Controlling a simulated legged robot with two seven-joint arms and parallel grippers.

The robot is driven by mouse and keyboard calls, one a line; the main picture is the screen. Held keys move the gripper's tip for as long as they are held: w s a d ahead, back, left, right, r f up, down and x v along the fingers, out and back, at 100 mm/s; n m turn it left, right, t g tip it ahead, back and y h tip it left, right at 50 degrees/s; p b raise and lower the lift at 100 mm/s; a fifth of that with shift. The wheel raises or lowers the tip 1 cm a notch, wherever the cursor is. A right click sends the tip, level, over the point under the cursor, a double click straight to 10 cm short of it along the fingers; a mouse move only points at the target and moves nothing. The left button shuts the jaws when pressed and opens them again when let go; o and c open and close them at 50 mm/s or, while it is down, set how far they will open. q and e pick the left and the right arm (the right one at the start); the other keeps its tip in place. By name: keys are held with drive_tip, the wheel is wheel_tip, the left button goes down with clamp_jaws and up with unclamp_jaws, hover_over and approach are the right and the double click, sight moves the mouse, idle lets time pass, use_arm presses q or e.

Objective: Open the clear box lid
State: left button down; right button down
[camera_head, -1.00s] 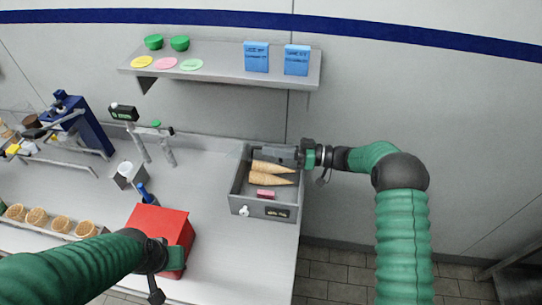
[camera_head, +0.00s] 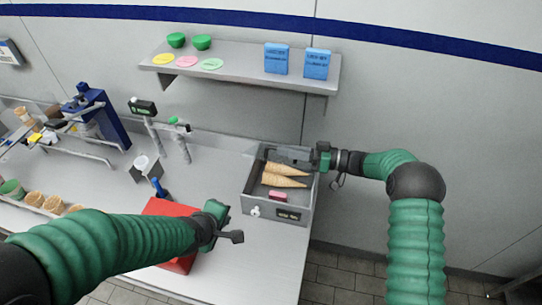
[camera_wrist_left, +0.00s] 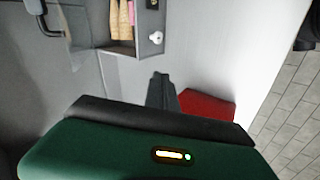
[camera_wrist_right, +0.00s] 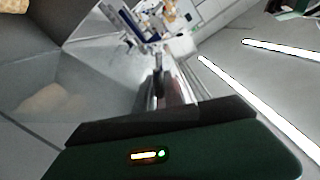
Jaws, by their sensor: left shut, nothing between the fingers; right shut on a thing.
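The grey open-topped box (camera_head: 308,205) stands at the table's right end, with cones (camera_head: 284,181) and a pink item (camera_head: 278,196) in it. A see-through panel, the clear lid (camera_head: 268,152), shows faintly along its back edge; its outline is hard to make out. My right gripper (camera_head: 298,156) reaches in from the right at the box's back edge and is shut on the lid. The right wrist view shows its closed fingers (camera_wrist_right: 158,88). My left gripper (camera_wrist_left: 160,90) is shut and empty, in front and left of the box, apart from it; its fingers are unclear in the head view.
A red box (camera_head: 168,208) stands under my left arm. A wall shelf (camera_head: 240,70) with blue cartons (camera_head: 277,58) and green bowls (camera_head: 201,42) is above. A rack of waffle cups (camera_head: 35,200) is at left. The table between is mostly clear.

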use_arm(q)
drive_tip(key=w+d+r+n+t+h, duration=0.2)
drive_tip(key=w+d+r+n+t, duration=0.4)
drive_tip(key=n, duration=1.4)
approach(270, 160)
drive_tip(key=x, duration=0.3)
drive_tip(key=r+x, duration=0.1)
drive_tip(key=x, duration=0.4)
drive_tip(key=shift+w+d+r, duration=0.1)
drive_tip(key=shift+w+d, duration=0.15)
drive_tip(key=shift+w, duration=0.3)
drive_tip(key=shift+w+d+r, duration=0.1)
drive_tip(key=shift+w+r, duration=0.45)
drive_tip(key=shift+r, duration=0.15)
use_arm(e)
drive_tip(key=shift+f, duration=0.1)
drive_tip(key=c, duration=1.5)
unclamp_jaws()
